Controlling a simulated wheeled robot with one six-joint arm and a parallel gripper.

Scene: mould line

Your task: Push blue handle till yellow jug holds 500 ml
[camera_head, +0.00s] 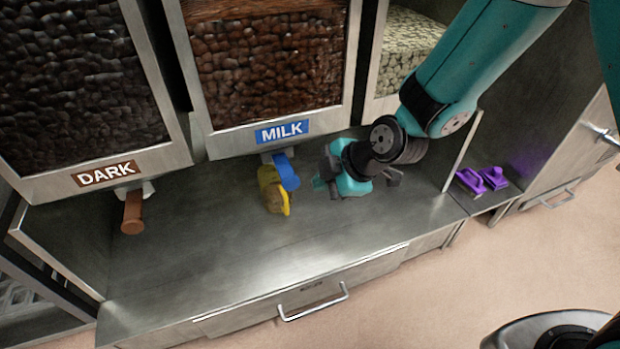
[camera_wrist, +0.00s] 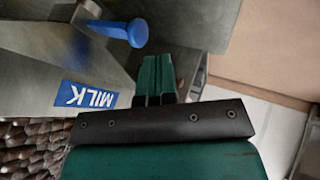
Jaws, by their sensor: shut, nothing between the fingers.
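The blue handle (camera_head: 286,172) hangs below the MILK bin's spout. It also shows in the wrist view (camera_wrist: 137,31), upper middle. The yellow jug (camera_head: 270,190) stands on the steel counter under that spout, partly covered by the handle. Brown contents show in the jug, but its level cannot be read. My gripper (camera_head: 318,182) is just right of the handle and jug, with a small gap to the handle. In the wrist view its green fingers (camera_wrist: 155,62) are together and hold nothing, below and right of the handle.
The MILK bin (camera_head: 270,70) is above the counter (camera_head: 230,260). The DARK bin (camera_head: 75,80) with a brown handle (camera_head: 132,212) is at left. A bin of pale pieces (camera_head: 410,45) is behind my arm. Purple items (camera_head: 483,180) lie at right. The front counter is clear.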

